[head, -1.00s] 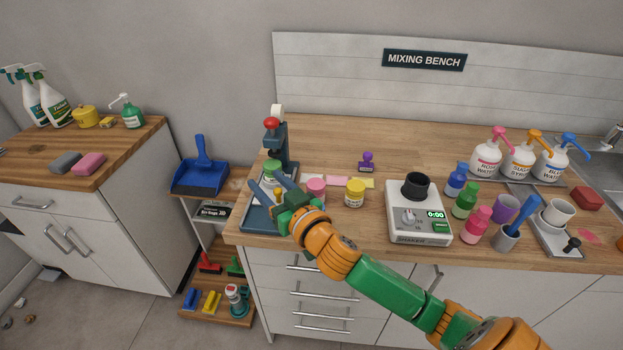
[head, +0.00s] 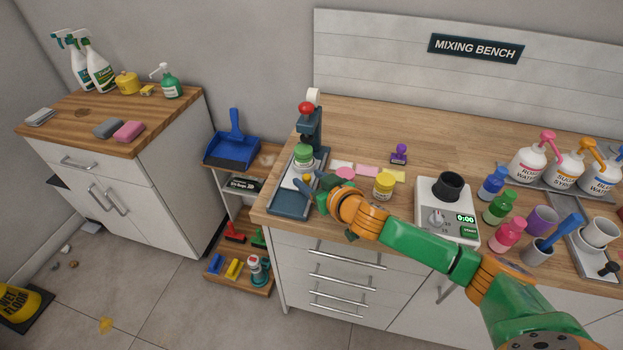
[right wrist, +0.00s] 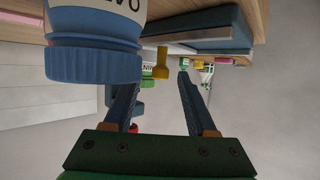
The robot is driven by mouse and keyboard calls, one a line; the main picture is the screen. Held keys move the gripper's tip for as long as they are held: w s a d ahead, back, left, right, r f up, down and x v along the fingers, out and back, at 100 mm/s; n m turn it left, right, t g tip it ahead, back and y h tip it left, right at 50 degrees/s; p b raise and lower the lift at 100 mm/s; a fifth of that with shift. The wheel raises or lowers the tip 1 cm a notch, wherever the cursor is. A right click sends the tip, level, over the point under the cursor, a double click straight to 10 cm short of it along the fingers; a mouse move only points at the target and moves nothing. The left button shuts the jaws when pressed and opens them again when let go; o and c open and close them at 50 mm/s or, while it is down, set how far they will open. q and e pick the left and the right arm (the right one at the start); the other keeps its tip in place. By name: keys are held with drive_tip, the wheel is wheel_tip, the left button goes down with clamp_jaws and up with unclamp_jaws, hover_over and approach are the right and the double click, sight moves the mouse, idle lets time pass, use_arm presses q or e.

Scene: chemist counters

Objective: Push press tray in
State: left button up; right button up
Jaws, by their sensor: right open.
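The press (head: 311,135) is dark blue-grey with a red knob on top and stands at the left end of the mixing bench. Its blue-grey tray (head: 288,207) sticks out in front, towards the bench's front edge. A green-lidded jar (head: 304,152) stands under the press head. A small yellow knob (head: 307,177) shows near the tray; in the right wrist view it shows (right wrist: 161,62) beyond the fingertips. My right gripper (head: 313,182) is open and empty, beside the tray's right side. Whether it touches the tray I cannot tell. My left gripper is out of view.
A pink-lidded jar (head: 344,173) and a yellow jar (head: 384,185) stand right of the gripper. A container with a blue ribbed part (right wrist: 95,60) is close to one finger. A low shelf with a blue dustpan (head: 233,148) stands left of the bench.

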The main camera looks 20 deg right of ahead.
clamp_jaws()
idle(1.3)
